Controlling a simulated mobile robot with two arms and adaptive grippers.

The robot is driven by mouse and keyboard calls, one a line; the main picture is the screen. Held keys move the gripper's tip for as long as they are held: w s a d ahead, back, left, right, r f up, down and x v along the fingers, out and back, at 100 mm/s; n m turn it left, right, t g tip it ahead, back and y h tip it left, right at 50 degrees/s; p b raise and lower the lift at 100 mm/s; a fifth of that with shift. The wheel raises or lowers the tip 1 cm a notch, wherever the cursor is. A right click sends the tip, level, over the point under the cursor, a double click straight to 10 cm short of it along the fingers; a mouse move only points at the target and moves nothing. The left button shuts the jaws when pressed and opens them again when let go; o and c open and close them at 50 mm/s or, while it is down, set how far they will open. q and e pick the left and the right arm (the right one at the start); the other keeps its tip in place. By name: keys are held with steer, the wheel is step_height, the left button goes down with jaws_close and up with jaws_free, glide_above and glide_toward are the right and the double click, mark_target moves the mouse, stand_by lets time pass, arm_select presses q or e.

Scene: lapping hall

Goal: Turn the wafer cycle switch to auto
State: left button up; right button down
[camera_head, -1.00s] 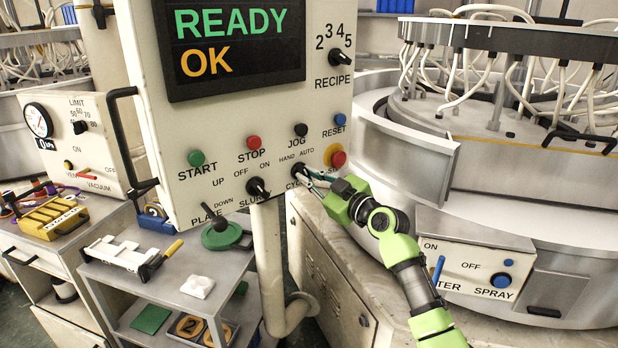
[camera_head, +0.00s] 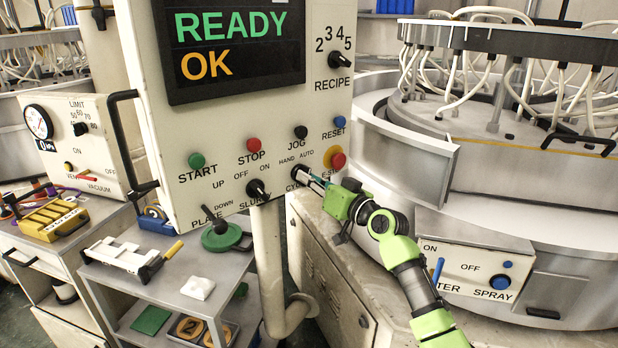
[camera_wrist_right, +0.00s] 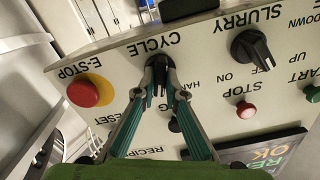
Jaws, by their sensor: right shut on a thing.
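The cycle switch (camera_wrist_right: 157,67) is a black knob under the HAND and AUTO labels on the white control panel (camera_head: 222,125). In the right wrist view, which shows the panel upside down, the two teal-sided fingers of my right gripper (camera_wrist_right: 161,88) close on the knob from both sides. In the head view my right gripper (camera_head: 309,180) reaches the panel from the right and largely hides the knob. Which label the knob points at is hard to tell. My left gripper is not in view.
The red emergency stop (camera_head: 338,160) sits close above the right gripper. The slurry switch (camera_head: 258,190) is just to the left. Jog (camera_head: 300,132) and reset (camera_head: 340,121) buttons are above. The screen (camera_head: 232,50) reads READY OK. A grey cart (camera_head: 190,265) stands below.

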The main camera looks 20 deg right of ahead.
steer(key=shift+m, duration=0.8)
steer(key=c, duration=2.1)
jaws_free()
steer(key=v, duration=1.2)
steer(key=shift+f, duration=0.15)
